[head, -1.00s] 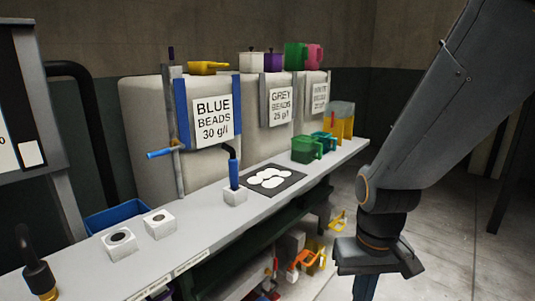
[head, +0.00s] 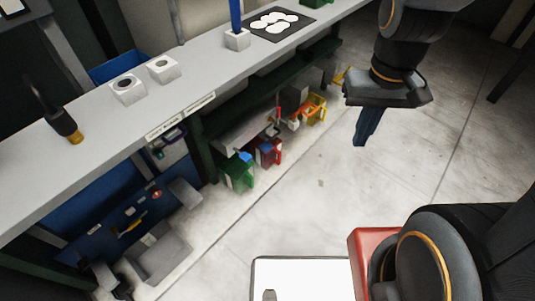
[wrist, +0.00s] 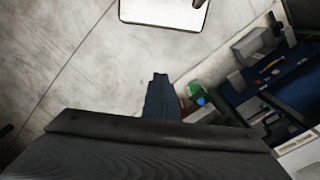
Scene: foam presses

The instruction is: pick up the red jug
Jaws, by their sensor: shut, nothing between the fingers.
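A small red jug (head: 268,152) stands low under the front edge of the bench, between a green jug (head: 238,172) and orange-yellow items. It is partly in shade, and I cannot make out its handle clearly. My gripper (head: 363,140) points down over the open floor, to the right of the red jug in the head view and apart from it. The dark fingers are together and empty. In the wrist view the shut fingers (wrist: 160,80) show at the centre, with the green jug (wrist: 203,93) just right of them. I cannot pick out the red jug there.
The long grey bench (head: 205,92) overhangs the jugs. It carries white blocks (head: 128,88) and a black mat (head: 300,25) with white discs. An orange-yellow jug (head: 315,108) stands behind the red one. Blue and grey clutter (head: 130,225) lies at lower left. The floor before the jugs is clear.

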